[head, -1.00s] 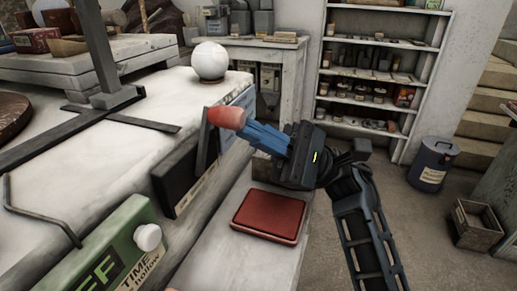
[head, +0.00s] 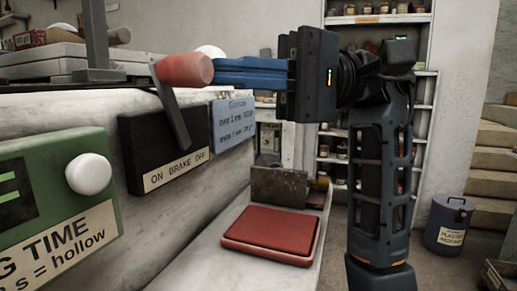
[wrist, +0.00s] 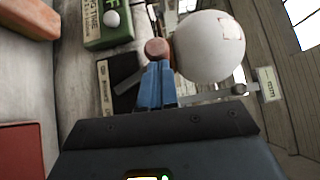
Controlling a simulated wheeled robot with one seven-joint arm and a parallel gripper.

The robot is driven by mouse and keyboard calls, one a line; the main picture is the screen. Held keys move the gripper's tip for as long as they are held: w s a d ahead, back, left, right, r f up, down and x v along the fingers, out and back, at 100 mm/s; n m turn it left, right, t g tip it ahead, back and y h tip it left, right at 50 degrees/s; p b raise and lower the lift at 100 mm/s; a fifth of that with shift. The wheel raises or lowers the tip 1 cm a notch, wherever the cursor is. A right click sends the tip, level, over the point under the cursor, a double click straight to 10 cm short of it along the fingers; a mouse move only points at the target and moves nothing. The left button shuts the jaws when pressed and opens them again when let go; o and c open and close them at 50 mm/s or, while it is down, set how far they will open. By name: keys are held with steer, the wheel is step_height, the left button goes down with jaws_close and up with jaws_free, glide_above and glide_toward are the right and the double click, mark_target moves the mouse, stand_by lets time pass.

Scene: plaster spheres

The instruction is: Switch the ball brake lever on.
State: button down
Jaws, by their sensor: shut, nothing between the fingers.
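The brake lever has a dark flat bar (head: 172,110) and a red rounded knob (head: 185,70). It rises from a black panel (head: 140,150) labelled "ON BRAKE OFF". The bar leans up and left, towards the ON side. My gripper (head: 216,71) has its blue fingers together, with nothing between them. The fingertips are at the knob's right end, touching or almost touching it. In the wrist view the knob (wrist: 157,48) is just beyond the fingertips (wrist: 157,64), and the bar (wrist: 128,83) runs off to the left.
A green box (head: 60,195) with a white knob (head: 89,174) is left of the panel. A red pad (head: 270,236) lies on the ledge below. A large white sphere (wrist: 209,47) is close to the fingers in the wrist view. Shelves and a bin (head: 449,224) stand behind.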

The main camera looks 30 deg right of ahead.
steer(key=shift+s+a+b, duration=0.4)
steer(key=shift+a+b, duration=0.2)
steer(key=shift+b, duration=0.6)
steer(key=shift+s+a, duration=0.1)
steer(key=d, duration=0.8)
steer(key=shift+s+f, duration=0.15)
steer(key=shift+s, duration=0.25)
